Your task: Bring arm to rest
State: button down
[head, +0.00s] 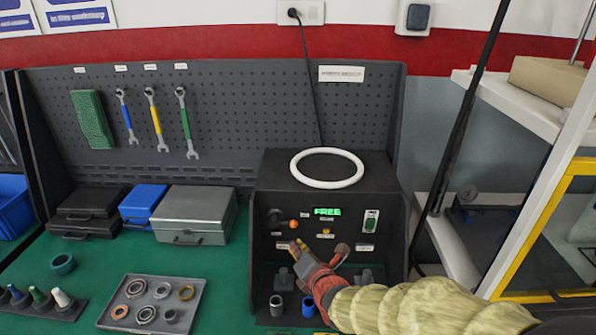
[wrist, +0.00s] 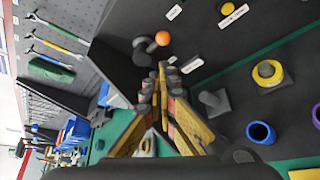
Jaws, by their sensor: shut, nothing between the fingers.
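My arm (head: 425,306), in a pale yellow ribbed cover, reaches in from the lower right in the head view. My gripper (head: 297,246) is in front of the black test machine (head: 270,180), near its lever with an orange knob (head: 294,224). In the wrist view my gripper (wrist: 161,76) has its fingers together with nothing between them. The orange knob (wrist: 162,38) shows just beyond the fingertips there, apart from them as far as I can tell. The machine's green display (head: 327,211) reads FREE.
A white ring (head: 327,168) lies on top of the machine. A blue cup (wrist: 261,133) and a yellow ring (wrist: 267,72) on a post are near the gripper. A tray (head: 190,312) of rings and several cases (head: 195,213) are at left.

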jog(key=s+d+f+m+g+h, duration=0.2)
jog(key=s+d+f+m+g, duration=0.15)
jog(key=s+m, duration=0.35)
jog(key=s+d+f+m+g+h, duration=0.1)
jog(key=s+d+f+m+g, duration=0.2)
jog(key=s+f+m, duration=0.35)
jog(key=s+d+r+m+h, duration=0.2)
jog(key=s+d+r+m, duration=1.1)
jog(key=s+r+m, duration=0.3)
notch_tip(320, 180, up, 3)
jog(key=shift+s+d+f+g, duration=0.15)
jog(key=shift+d+f+g, duration=0.05)
jog(key=shift+g, duration=0.25)
jog(key=c, duration=2.6)
grip_release()
jog(key=shift+m, duration=0.25)
